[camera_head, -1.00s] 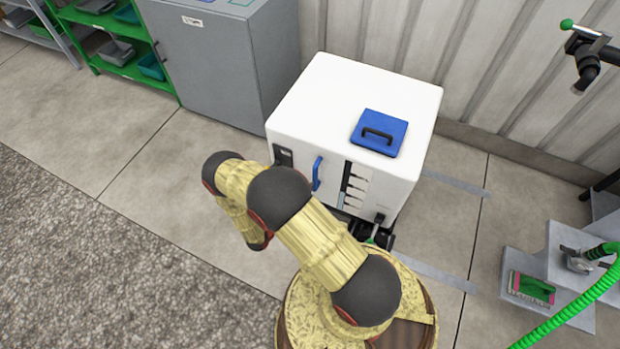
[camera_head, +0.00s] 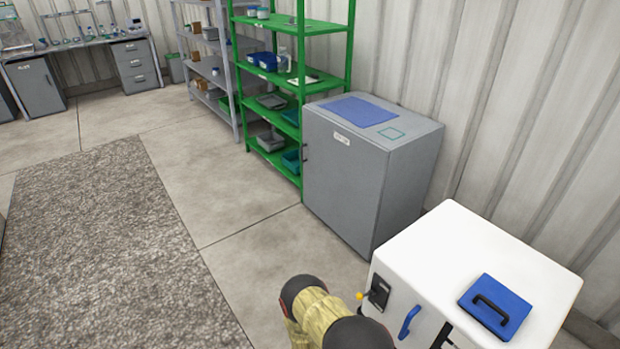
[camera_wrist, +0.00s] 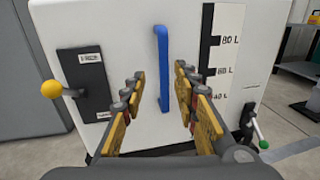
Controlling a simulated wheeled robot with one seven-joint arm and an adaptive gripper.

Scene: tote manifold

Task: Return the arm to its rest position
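My gripper (camera_wrist: 158,110) shows in the wrist view with its two yellow fingers spread apart and nothing between them. It faces the front of a white tote (camera_wrist: 225,20). The tote's upright blue handle (camera_wrist: 162,68) appears between the fingers, beyond their tips; I cannot tell the exact distance. In the head view my arm (camera_head: 325,318) shows at the bottom edge beside the white tote (camera_head: 470,235), and the gripper itself is out of that view.
A yellow-knobbed lever (camera_wrist: 52,89) sticks out at the tote's left. A green-tipped valve (camera_wrist: 263,144) is low right. A blue lid with a black handle (camera_head: 497,306) lies on top. A grey cabinet (camera_head: 345,175) and green shelves (camera_head: 320,38) stand beyond.

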